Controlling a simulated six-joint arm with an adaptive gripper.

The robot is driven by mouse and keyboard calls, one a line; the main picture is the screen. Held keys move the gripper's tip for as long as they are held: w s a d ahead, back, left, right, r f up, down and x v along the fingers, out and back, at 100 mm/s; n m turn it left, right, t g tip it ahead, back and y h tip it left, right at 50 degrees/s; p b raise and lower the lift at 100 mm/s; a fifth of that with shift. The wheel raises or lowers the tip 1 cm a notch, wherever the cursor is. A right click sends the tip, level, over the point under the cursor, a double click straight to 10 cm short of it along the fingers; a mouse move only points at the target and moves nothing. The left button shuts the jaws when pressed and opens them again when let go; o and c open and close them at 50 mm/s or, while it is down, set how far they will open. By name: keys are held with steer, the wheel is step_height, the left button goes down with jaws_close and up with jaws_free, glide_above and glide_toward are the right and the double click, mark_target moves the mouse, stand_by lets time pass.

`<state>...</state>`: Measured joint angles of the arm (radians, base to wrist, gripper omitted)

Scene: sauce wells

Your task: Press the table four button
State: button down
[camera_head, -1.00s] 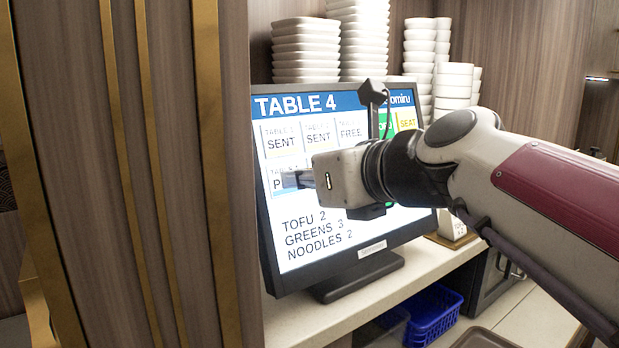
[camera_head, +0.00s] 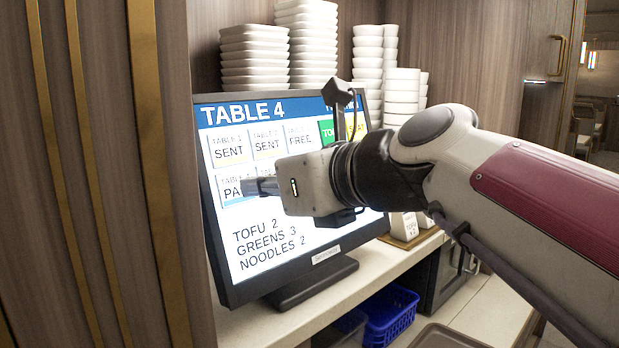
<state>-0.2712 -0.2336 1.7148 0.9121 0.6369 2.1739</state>
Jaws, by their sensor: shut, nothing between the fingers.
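The touch screen (camera_head: 290,235) stands upright on a shelf and has a blue header reading "TABLE 4". Below it is a grid of table buttons. The table four button (camera_head: 229,192) is at the left of the lower row; its label starts with "PA" and its right part is hidden. My gripper (camera_head: 250,187) is shut and empty, its fingers pointing left just in front of this button's right part. I cannot tell whether the tip touches the screen. My gripper and wrist hide the buttons further right in that row. The lower screen lists tofu, greens and noodles.
Stacks of white dishes (camera_head: 265,55) and bowls (camera_head: 402,95) stand behind the screen. A wooden panel with brass strips (camera_head: 150,120) is close on the left. A blue basket (camera_head: 391,315) sits below the shelf (camera_head: 385,262) at the lower right.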

steer(key=v, duration=1)
steer(key=shift+s+d+r, duration=0.2)
steer(key=shift+s, duration=0.05)
stand_by(0.7)
steer(key=s+d+f+n+g+h, duration=0.1)
steer(key=d+f+n+h, duration=0.25)
steer(key=f+n, duration=0.5)
steer(key=s+d+f+n+g+h, duration=0.15)
steer(key=d+f+n, duration=0.25)
steer(key=f+n, duration=0.5)
steer(key=s+d+f+n+h, duration=0.1)
steer(key=s+d+f+n, duration=0.2)
steer(key=f, duration=0.3)
steer(key=s+d+f+n+g+h, duration=0.1)
steer(key=s+d+f+n+h, duration=0.1)
steer(key=s+d+f+n, duration=0.1)
steer(key=s+d+f+n+g+h, duration=0.1)
steer(key=s+d+f+n+h, duration=0.1)
steer(key=s+f, duration=0.4)
step_height(320, 180, down, 3)
steer(key=d+n, duration=0.1)
steer(key=d, duration=0.1)
steer(key=shift+s+d+f, duration=0.15)
steer(key=shift+s+d, duration=0.2)
